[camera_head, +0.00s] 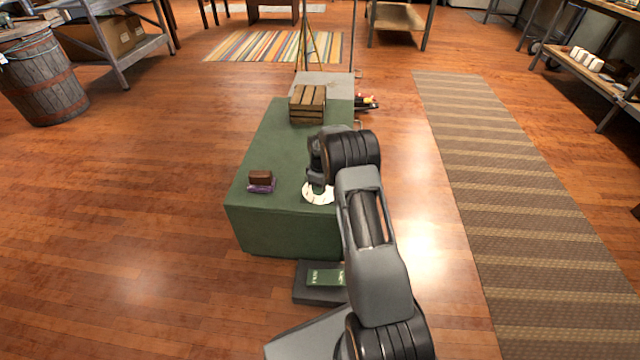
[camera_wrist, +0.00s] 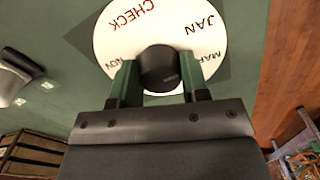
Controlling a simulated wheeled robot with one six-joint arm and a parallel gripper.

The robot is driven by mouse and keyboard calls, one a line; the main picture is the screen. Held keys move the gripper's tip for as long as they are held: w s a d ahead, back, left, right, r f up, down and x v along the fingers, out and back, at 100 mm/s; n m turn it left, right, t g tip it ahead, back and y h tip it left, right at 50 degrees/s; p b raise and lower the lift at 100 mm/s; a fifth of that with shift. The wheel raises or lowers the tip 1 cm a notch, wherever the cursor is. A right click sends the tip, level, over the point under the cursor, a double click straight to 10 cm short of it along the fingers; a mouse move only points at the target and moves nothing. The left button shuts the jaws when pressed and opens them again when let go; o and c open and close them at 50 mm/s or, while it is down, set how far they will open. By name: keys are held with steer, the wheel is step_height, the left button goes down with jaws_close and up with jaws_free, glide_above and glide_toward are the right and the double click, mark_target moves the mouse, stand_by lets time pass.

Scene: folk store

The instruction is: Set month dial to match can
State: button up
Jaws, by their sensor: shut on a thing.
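A white round dial (camera_head: 318,195) lies near the front of a green-covered table. In the wrist view the dial (camera_wrist: 205,50) shows red CHECK at upper left, black JAN at upper right, and partly covered MAR and NOV lower down. A dark round knob (camera_wrist: 158,62) stands at its middle. My gripper (camera_head: 317,180) is over the dial from behind; in the wrist view my gripper (camera_wrist: 158,78) has its green fingers on either side of the knob, shut on it. I cannot make out a can for certain.
The green table (camera_head: 270,220) also bears a wooden crate (camera_head: 307,104) at the back and a brown block (camera_head: 260,177) on a purple thing at left. A dark slab with a green lettered label (camera_head: 325,277) is in front. A grey object (camera_wrist: 10,82) at the wrist view's left is unclear.

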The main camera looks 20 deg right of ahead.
steer(key=m+p, duration=0.2)
steer(key=m, duration=0.3)
steer(key=shift+m, duration=0.3)
steer(key=m+p, duration=0.1)
steer(key=m, duration=1.1)
steer(key=shift+m+p, duration=0.3)
steer(key=shift+p, duration=0.1)
steer(key=shift+m, duration=2.6)
steer(key=o, duration=0.9)
step_height(320, 180, up, 14)
steer(key=p, duration=0.4)
